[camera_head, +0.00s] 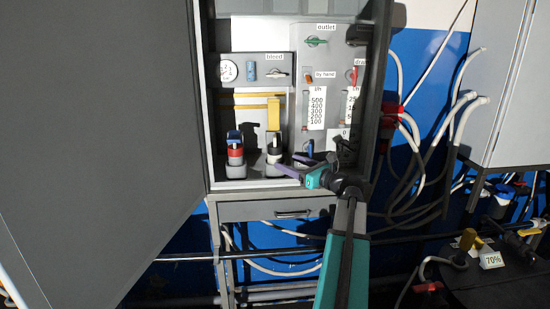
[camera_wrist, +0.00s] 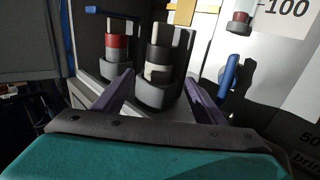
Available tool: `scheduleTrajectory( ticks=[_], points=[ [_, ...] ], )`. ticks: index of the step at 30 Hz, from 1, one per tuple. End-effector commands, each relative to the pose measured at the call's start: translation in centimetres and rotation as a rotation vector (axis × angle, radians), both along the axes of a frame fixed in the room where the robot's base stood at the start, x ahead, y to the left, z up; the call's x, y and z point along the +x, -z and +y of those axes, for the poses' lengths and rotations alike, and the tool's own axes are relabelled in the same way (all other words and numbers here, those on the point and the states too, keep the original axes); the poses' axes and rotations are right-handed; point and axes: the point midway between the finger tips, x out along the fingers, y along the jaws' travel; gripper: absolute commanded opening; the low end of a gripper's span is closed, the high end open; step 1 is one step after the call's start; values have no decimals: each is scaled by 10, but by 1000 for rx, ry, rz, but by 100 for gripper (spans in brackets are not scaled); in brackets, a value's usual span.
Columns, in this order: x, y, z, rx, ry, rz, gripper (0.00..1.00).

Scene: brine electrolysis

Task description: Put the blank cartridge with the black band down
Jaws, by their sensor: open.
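The blank cartridge with the black band (camera_wrist: 158,54) stands upright in a grey cup-shaped holder (camera_wrist: 157,95) in the wrist view. In the head view the cartridge (camera_head: 274,151) is in the right one of two holders on the cabinet floor. My gripper (camera_wrist: 159,78) is open, its purple fingers spread to either side of the holder and cartridge. I cannot tell whether either finger touches them. In the head view my gripper (camera_head: 287,163) reaches in from the lower right, close to this holder.
A red-banded cartridge (camera_head: 236,151) stands in the left holder, near my left finger. A yellow part (camera_head: 273,113) is above the black-banded cartridge. A panel with scales and valves (camera_head: 318,75) is to the right. A large grey door (camera_head: 100,120) stands open at left.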

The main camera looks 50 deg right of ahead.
Motion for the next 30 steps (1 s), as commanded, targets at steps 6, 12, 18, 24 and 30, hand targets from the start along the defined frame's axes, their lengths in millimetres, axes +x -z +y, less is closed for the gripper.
scheduleTrajectory(
  ticks=[6,12,18,24,30],
  points=[
    [0,0,0,0,1,0,65],
    [4,-1,0,0,0,0,65],
    [21,-4,1,0,0,0,65],
    [43,-3,1,1,1,0,65],
    [51,-1,1,0,2,0,65]
  ],
)
